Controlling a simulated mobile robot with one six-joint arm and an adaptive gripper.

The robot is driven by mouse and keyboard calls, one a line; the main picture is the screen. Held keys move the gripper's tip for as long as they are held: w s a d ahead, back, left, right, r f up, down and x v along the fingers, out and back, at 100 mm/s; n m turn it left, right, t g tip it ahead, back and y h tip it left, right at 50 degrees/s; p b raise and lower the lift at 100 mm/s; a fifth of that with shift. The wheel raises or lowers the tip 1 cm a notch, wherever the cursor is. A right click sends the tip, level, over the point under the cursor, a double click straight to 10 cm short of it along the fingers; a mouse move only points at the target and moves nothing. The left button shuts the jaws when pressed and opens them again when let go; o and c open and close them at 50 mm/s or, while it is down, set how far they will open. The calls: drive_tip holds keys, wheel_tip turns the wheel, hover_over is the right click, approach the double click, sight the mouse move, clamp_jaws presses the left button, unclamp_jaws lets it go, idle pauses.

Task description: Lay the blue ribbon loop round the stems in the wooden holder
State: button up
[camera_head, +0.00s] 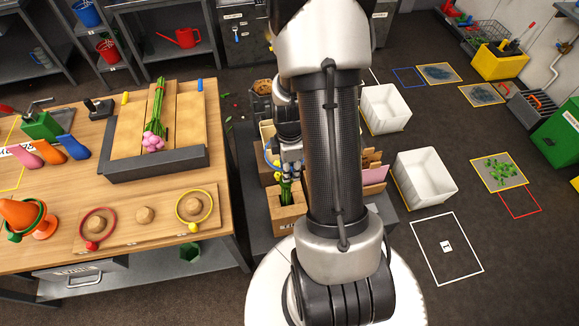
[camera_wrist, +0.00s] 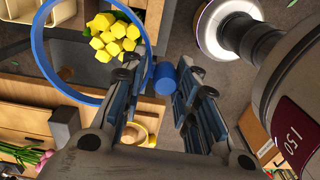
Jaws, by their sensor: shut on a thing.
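The blue ribbon loop (camera_wrist: 38,52) is a wide ring with a short blue cylinder (camera_wrist: 164,78) on its side. My gripper (camera_wrist: 163,95) is shut on that cylinder; the loop extends left in the wrist view. Yellow tulip heads (camera_wrist: 113,38) show through the loop; I cannot tell whether it surrounds them or hangs above. In the head view, the wooden holder (camera_head: 288,218) stands with green stems (camera_head: 286,190) upright in it. My arm hides the holder's right surroundings.
On the workbench, a peg board (camera_head: 160,217) bears a red loop (camera_head: 97,227), a bare middle peg and a yellow loop (camera_head: 195,207). A grey-edged tray (camera_head: 185,160) holds pink tulips (camera_head: 153,142). White bins (camera_head: 425,178) stand right of my arm.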

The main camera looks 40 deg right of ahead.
drive_tip(key=shift+f+b, duration=10.45)
drive_tip(key=shift+f, duration=4.95)
drive_tip(key=o, duration=0.9)
drive_tip(key=shift+c, duration=0.2)
drive_tip(key=shift+r, duration=0.1)
wheel_tip(320, 180, up, 12)
